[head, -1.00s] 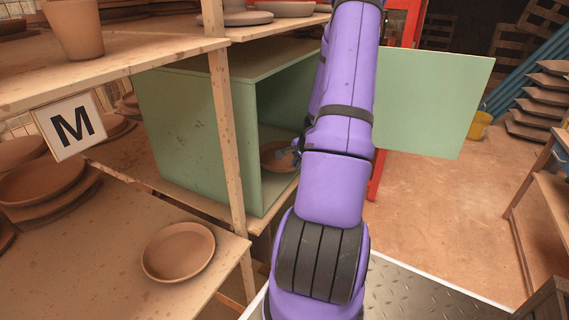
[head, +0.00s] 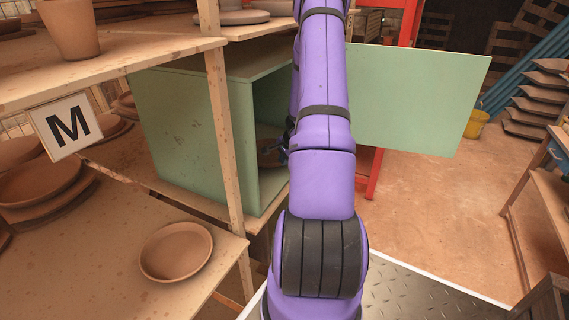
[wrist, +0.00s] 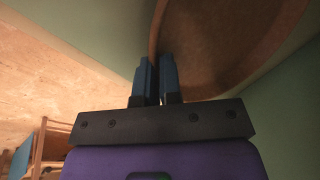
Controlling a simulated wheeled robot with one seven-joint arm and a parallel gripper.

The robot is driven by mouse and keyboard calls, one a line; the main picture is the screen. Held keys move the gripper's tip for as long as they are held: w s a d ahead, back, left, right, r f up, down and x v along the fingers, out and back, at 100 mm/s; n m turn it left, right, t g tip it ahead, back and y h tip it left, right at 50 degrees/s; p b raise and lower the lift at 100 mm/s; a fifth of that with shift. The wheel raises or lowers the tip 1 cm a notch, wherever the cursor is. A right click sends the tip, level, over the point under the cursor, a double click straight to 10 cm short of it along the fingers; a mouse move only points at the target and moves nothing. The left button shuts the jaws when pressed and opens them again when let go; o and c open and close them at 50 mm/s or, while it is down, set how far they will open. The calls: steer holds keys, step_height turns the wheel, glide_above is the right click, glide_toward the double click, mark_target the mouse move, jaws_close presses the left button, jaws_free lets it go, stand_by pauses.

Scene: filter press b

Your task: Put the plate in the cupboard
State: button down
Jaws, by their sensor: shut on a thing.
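The green cupboard (head: 185,130) stands on the shelving with its door (head: 415,98) swung wide open to the right. My gripper (wrist: 155,80) is shut on the rim of a brown clay plate (wrist: 225,45). The plate also shows in the head view (head: 268,150), inside the cupboard opening and partly hidden by my purple arm and the cupboard's side wall. In the wrist view the plate is cut off by the top edge. I cannot tell whether it touches the cupboard floor.
Another clay plate (head: 176,251) lies on the lower shelf at left, below a sign with M (head: 67,125). A wooden post (head: 222,130) stands close in front of the cupboard. Stacked plates (head: 45,185) fill the far left. The floor at right is mostly clear.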

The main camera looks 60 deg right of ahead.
steer(key=shift+f, duration=0.75)
steer(key=shift+f, duration=0.1)
steer(key=c, duration=1.3)
jaws_free()
steer(key=v, duration=1.2)
